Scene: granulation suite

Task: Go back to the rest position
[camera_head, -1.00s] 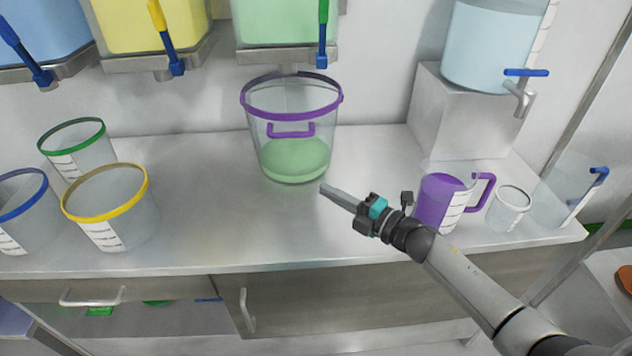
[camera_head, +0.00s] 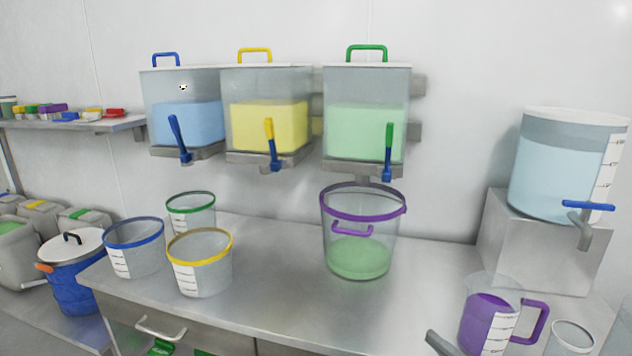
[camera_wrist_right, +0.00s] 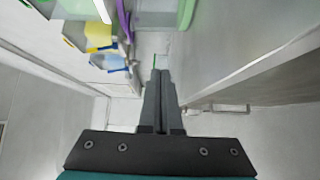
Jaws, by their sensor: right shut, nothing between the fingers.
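My right gripper (camera_head: 441,345) shows only as a grey fingertip at the bottom edge of the head view, left of the purple jug (camera_head: 485,322). In the right wrist view its fingers (camera_wrist_right: 160,100) lie together with nothing between them. The rest of my right arm is out of the head view. My left gripper is in neither view. The purple-rimmed bucket (camera_head: 360,262) stands upright on the steel counter (camera_head: 290,312), with green contents in its bottom. My right fingertip is apart from it, nearer the front.
Blue (camera_head: 185,122), yellow (camera_head: 268,125) and green (camera_head: 365,130) dispensers hang on the wall. Blue-rimmed (camera_head: 134,250), yellow-rimmed (camera_head: 200,270) and green-rimmed (camera_head: 192,212) buckets stand at left. A light-blue tank (camera_head: 560,165) sits on a steel block (camera_head: 540,245) at right.

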